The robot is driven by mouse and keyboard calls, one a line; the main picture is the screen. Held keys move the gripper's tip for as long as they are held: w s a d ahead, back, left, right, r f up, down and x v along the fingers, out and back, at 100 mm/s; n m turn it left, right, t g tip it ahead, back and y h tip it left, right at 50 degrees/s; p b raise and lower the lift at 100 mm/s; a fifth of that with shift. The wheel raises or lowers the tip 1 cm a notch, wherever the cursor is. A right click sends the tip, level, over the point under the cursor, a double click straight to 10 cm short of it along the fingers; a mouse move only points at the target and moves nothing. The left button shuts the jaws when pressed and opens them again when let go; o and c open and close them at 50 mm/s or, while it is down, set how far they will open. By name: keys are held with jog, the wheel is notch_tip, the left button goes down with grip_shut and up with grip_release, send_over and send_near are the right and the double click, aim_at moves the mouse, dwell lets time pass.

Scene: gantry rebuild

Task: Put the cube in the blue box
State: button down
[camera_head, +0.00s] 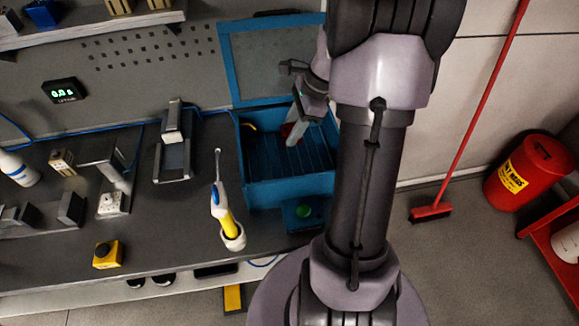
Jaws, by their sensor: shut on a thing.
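The blue box (290,192) stands at the right end of the workbench with its lid (270,60) raised behind it. My gripper (292,134) points down over the box's opening, towards its back. It is shut on a small red cube (286,130), which is partly hidden by the fingers. I cannot tell how high the cube is above the ribbed box floor. My arm covers the right side of the box.
An electric toothbrush (223,205) stands upright left of the box. A yellow button box (107,254) sits near the bench's front edge. Metal fixtures (172,158) occupy the left bench. A red bin (528,170) and broom (430,212) are on the floor right.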

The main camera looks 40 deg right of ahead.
notch_tip(320, 180, down, 10)
jog(key=b, duration=0.3)
jog(key=shift+w+f+b, duration=0.15)
jog(key=shift+f+b, duration=0.1)
jog(key=shift+b, duration=0.1)
jog(key=c, duration=0.9)
grip_release()
